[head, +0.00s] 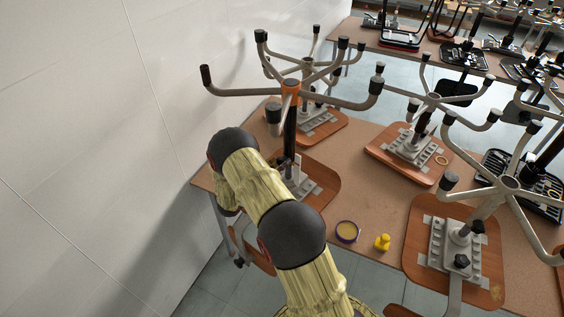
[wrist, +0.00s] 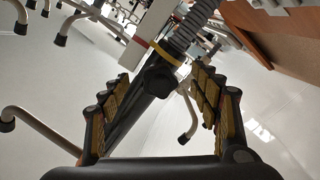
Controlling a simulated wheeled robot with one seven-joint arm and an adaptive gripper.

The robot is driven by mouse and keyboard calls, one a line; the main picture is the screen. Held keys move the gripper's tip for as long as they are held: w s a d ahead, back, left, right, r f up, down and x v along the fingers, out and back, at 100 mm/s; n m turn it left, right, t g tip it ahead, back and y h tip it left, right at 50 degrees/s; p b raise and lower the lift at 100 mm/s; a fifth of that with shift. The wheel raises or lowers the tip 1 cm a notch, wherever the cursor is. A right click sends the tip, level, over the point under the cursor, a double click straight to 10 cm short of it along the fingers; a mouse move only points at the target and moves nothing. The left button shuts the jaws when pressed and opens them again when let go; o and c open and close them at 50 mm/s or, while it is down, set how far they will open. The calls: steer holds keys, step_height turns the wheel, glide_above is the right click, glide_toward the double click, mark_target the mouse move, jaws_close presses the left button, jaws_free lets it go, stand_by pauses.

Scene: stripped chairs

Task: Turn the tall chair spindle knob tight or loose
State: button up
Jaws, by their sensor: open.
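The tall chair is upside down, with its wooden seat (head: 322,190) on the table, its spindle (head: 289,130) upright and its bare legs (head: 240,91) spread at the top. In the wrist view a black lobed knob (wrist: 160,80) sits at the spindle, near a yellow ring. My gripper (wrist: 158,74) is open, with one finger on each side of the knob. The knob appears between the fingertips, and I see no clear contact. In the head view my arm hides the knob and most of the gripper.
A white wall (head: 100,120) runs close on the left. Other upturned chairs (head: 435,100) stand to the right and behind. A dark-rimmed round roll (head: 347,232) and a yellow object (head: 382,242) lie near the front edge of the table (head: 375,205).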

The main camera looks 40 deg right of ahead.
mark_target(279, 164)
steer(key=shift+s+a, duration=0.2)
steer(key=shift+a, duration=1)
steer(key=shift+s+a, duration=0.15)
steer(key=shift+a, duration=1)
